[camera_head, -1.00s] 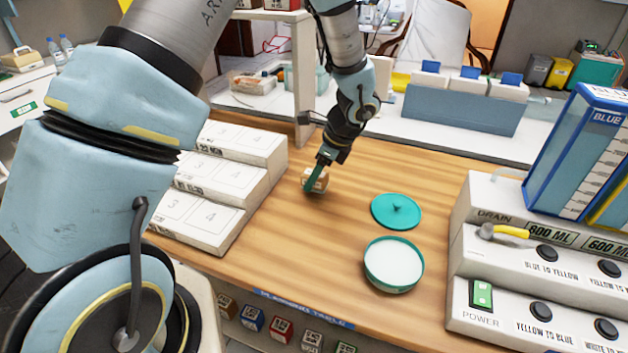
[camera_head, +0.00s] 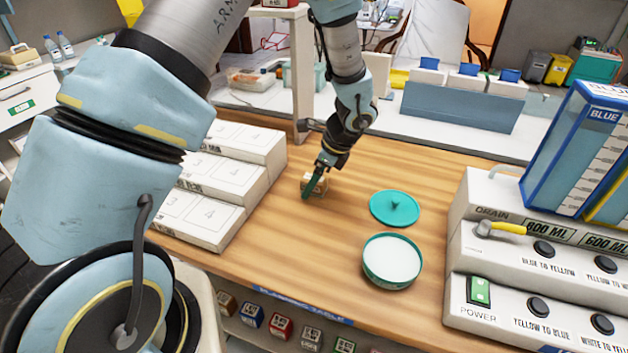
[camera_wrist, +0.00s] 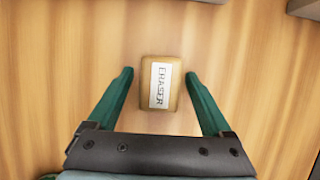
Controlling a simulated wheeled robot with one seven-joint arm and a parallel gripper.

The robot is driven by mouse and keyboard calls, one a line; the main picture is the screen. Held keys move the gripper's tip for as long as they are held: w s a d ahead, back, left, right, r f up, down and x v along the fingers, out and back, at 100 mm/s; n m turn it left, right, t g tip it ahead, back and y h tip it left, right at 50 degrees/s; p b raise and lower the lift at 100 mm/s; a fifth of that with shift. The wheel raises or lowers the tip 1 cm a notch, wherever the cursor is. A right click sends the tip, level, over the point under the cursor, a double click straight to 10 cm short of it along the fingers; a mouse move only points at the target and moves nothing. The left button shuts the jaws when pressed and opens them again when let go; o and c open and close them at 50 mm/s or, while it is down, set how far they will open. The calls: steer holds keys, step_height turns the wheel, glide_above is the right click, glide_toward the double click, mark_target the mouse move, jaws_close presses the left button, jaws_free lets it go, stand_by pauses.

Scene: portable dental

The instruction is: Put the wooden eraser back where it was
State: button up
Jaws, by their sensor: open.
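The wooden eraser (camera_wrist: 160,84) lies on the wooden table in the wrist view, its white label reading ERASER. My gripper (camera_wrist: 158,82) is open, with one green finger on each side of the eraser and a visible gap on both sides. In the head view the eraser (camera_head: 318,188) is partly hidden behind a green finger of my gripper (camera_head: 313,186). It sits to the right of the white stepped blocks.
White stepped blocks (camera_head: 206,218) with numbered squares stand left of the gripper. A teal lid (camera_head: 395,208) and a round teal-rimmed bowl (camera_head: 392,262) lie to the right. A control box (camera_head: 520,270) stands at the far right. Bare table (camera_head: 300,250) lies in front.

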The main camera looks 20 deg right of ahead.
steer(key=shift+r, duration=0.3)
steer(key=b+v, duration=0.2)
steer(key=v, duration=0.9)
steer(key=shift+r, duration=0.4)
steer(key=w+a+n, duration=0.1)
steer(key=a+n, duration=0.3)
steer(key=a, duration=0.2)
steer(key=w+a+r+n+g+h, duration=0.1)
steer(key=a+n, duration=0.3)
steer(key=a, duration=0.2)
steer(key=w+a+r+n+g, duration=0.1)
steer(key=a+n, duration=0.3)
steer(key=a, duration=0.2)
steer(key=shift+w+a+h, duration=0.1)
steer(key=shift+a+h, duration=0.2)
steer(key=s+a+n+h, duration=0.2)
steer(key=s+a+n, duration=0.2)
steer(key=a+n, duration=0.9)
steer(key=shift+s+a+r+n, duration=0.15)
steer(key=shift+a+r+n, duration=0.25)
steer(key=shift+a, duration=0.5)
